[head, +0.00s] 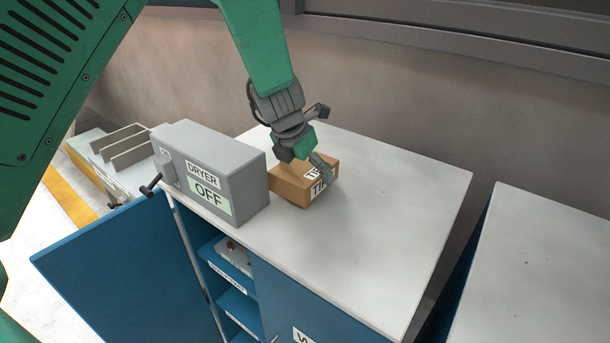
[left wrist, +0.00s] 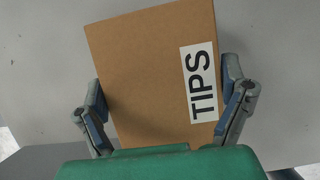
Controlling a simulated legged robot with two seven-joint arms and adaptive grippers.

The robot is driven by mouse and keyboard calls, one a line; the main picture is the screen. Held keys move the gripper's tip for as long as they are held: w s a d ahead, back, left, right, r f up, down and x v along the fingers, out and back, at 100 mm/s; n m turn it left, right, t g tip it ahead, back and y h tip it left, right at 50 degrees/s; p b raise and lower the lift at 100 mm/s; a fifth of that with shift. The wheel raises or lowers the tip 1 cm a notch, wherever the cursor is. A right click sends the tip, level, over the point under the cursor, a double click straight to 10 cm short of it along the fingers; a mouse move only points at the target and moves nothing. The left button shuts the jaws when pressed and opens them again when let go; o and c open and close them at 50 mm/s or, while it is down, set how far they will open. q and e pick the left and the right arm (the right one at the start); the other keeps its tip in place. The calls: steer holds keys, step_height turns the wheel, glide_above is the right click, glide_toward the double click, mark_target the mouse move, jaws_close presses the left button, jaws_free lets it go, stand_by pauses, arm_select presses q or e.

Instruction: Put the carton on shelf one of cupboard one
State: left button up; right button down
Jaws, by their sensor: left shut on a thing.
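The carton (head: 297,187) is a small brown box with a white TIPS label. It is on or just above the white cupboard top, right of the dryer box; I cannot tell if it touches the top. My left gripper (head: 308,165) is shut on the carton from above. In the left wrist view the carton (left wrist: 150,80) lies between the two fingers of the gripper (left wrist: 168,112). The blue cupboard (head: 310,295) has its left door (head: 115,270) swung open, showing shelves (head: 238,302) with white labels, too small to read. My right gripper is not in view.
A grey dryer box (head: 240,185) marked OFF stands on the cupboard top (head: 400,210), close to the carton's left. A metal item (head: 235,255) sits inside on the upper shelf. Another white-topped unit (head: 540,260) stands right, across a gap. The right of the cupboard top is clear.

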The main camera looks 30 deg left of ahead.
arm_select(q)
steer(key=shift+w+d+f, duration=0.15)
steer(key=shift+d+f, duration=0.2)
steer(key=shift+f, duration=0.4)
steer(key=shift+a, duration=0.3)
steer(key=o, duration=1.3)
steer(key=shift+a+f, duration=0.1)
steer(key=shift+a, duration=0.25)
